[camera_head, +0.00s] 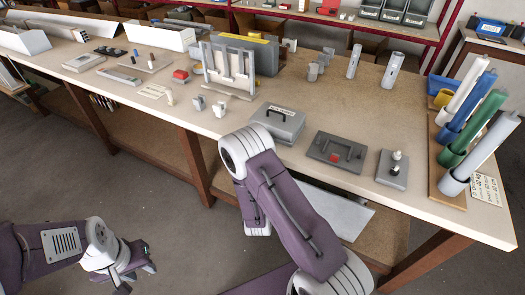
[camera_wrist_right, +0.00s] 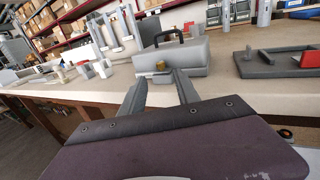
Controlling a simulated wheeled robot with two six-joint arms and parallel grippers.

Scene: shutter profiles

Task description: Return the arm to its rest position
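My left gripper (camera_head: 139,277) hangs at the lower left in the head view, over the floor in front of the bench and apart from it. Its dark fingers look spread, with nothing visible between them. My right arm crosses the lower middle of the head view, and its gripper is hidden there. In the right wrist view my right gripper (camera_wrist_right: 160,88) has its two fingers apart and empty. They point toward the bench's front edge and a grey case (camera_wrist_right: 178,58) with a black handle and a brass latch. The case also shows in the head view (camera_head: 278,127).
The long bench (camera_head: 340,100) lies ahead of both arms. Open floor (camera_head: 150,195) lies in front.

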